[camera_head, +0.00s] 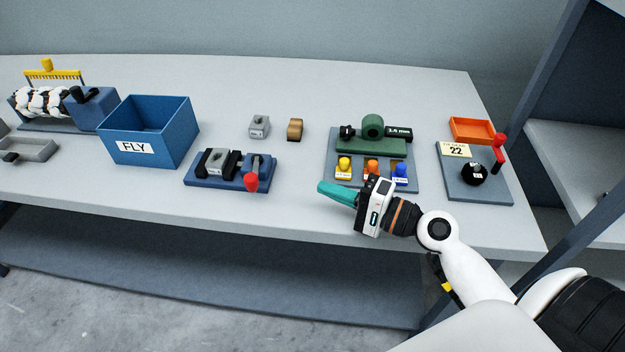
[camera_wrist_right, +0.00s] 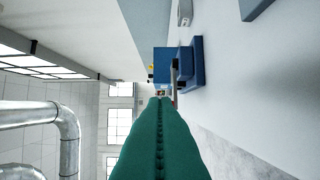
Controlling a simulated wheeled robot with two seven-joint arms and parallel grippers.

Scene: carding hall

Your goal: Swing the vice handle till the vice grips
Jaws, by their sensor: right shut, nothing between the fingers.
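The vice (camera_head: 230,183) sits on the table in the head view, with a blue base and dark jaws. A grey block (camera_head: 216,161) stands between the jaws; whether they touch it I cannot tell. The vice handle (camera_head: 252,182) ends in a red knob at the vice's front right. My right gripper (camera_head: 322,187) has its teal fingers shut and empty, to the right of the knob and apart from it, pointing left. In the right wrist view the shut fingers (camera_wrist_right: 160,101) point toward blue shapes; the red knob does not show there. My left gripper is out of view.
A blue FLY bin (camera_head: 178,146) stands left of the vice. A grey nut-like block (camera_head: 259,127) and a brown piece (camera_head: 295,129) lie behind. A board with a green fixture (camera_head: 372,127) is behind my right gripper. An orange tray (camera_head: 472,130) is at far right.

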